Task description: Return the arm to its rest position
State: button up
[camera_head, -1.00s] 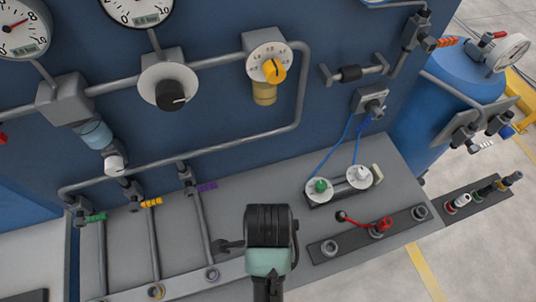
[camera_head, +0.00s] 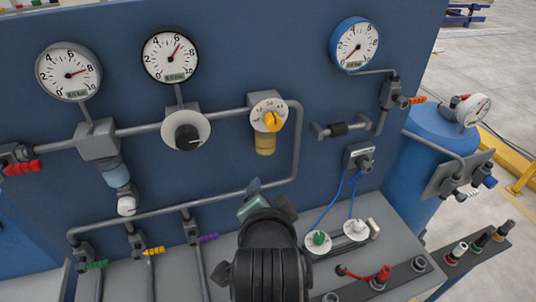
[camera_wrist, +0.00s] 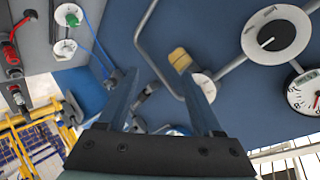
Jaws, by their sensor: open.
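My gripper (camera_head: 266,200) shows in the lower middle of the head view, in front of the blue panel (camera_head: 230,85). My dark wrist hides part of the grey base ledge below the panel. In the wrist view, my gripper (camera_wrist: 160,78) has its two fingers wide apart with nothing between them. Beyond the fingers are the blue panel, a bent grey pipe and a yellow-capped fitting (camera_wrist: 179,60). No object is held. Depth between the fingertips and the panel is hard to tell.
The panel carries a round dial gauge (camera_head: 170,55), a black knob (camera_head: 187,138), a yellow knob (camera_head: 269,120) and grey pipes. Blue cables (camera_head: 329,204) run to the ledge's green and white plugs, right of my gripper. A blue tank (camera_head: 431,150) stands at the right, with open floor beyond.

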notch_tip(320, 180, up, 14)
jog(key=w+n+t, duration=0.2)
jog(key=n+t, duration=0.1)
jog(key=t, duration=0.2)
jog(key=s+r+n+t+b, duration=0.1)
jog(key=s+r+n+t, duration=0.2)
jog(key=r, duration=0.9)
jog(key=s+r+n+t+b, duration=0.1)
jog(key=s+r+n+t, duration=0.3)
jog(key=r, duration=0.9)
jog(key=s+t, duration=0.3)
jog(key=s, duration=0.2)
jog(key=shift+s+t, duration=0.2)
jog(key=shift+t, duration=0.2)
